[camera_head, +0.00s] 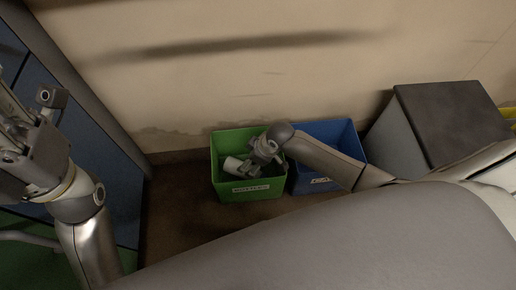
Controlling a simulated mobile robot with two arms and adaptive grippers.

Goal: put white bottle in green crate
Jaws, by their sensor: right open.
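The green crate (248,191) stands on the floor against the wall, with a label on its front. A white bottle (234,165) shows within the crate's outline, at its left side, lying tilted. My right gripper (246,172) reaches in from the right over the crate, right beside the bottle; it is open. The gripper hides part of the bottle, and I cannot tell whether they touch. My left gripper (12,128) is at the far left edge, raised, and partly out of the frame; its fingers are not clear enough to judge.
A blue crate (347,143) stands directly right of the green one, partly behind my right arm. A grey box with a dark lid (452,118) is further right, with a yellow thing (509,114) at the edge. A blue panel (95,160) stands at left. Brown floor between is clear.

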